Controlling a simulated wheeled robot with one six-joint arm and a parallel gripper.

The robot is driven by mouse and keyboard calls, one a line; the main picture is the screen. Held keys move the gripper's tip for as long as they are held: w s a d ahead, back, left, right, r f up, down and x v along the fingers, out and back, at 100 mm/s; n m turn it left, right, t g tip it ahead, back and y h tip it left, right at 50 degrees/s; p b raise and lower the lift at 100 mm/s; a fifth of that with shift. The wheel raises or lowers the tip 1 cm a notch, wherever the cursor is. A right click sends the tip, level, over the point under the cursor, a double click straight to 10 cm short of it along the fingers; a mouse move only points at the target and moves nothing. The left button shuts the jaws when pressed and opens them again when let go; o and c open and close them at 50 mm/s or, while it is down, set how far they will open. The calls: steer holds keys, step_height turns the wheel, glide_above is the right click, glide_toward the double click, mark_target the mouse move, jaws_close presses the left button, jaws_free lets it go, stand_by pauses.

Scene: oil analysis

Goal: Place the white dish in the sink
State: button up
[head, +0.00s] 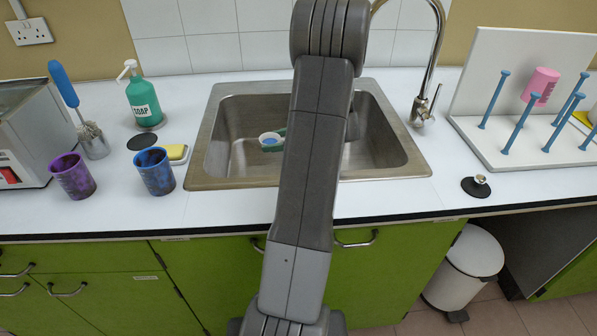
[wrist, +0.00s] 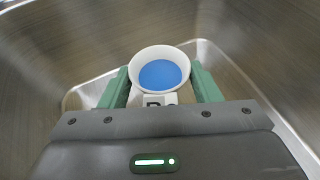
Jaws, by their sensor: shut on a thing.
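The white dish (wrist: 160,58) is a small round cup with a blue inside. In the wrist view it sits between the two green fingers of my gripper (wrist: 160,85), which is shut on it. In the head view the dish (head: 269,138) shows within the outline of the steel sink (head: 215,165), left of my arm, with a green finger beside it. The sink walls surround the dish in the wrist view. I cannot tell whether the dish touches the sink floor. My arm hides the middle of the sink and most of the gripper in the head view.
A tap (head: 424,105) stands behind the sink's right side. Purple cup (head: 72,176), blue cup (head: 155,172), yellow sponge (head: 176,153) and green soap bottle (head: 143,98) stand left. A white peg rack (head: 480,148) and black stopper (head: 475,187) are right.

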step_height(320, 180, down, 10)
steer(key=shift+r+b, duration=0.1)
steer(key=shift+b, duration=0.45)
steer(key=shift+f, duration=0.2)
steer(key=o, duration=1)
steer(key=shift+r, duration=0.1)
steer(key=shift+d+r, duration=0.1)
steer(key=shift+r, duration=0.1)
steer(key=v, duration=1.1)
steer(key=shift+s+d+p, duration=0.25)
steer(key=shift+d+p, duration=0.1)
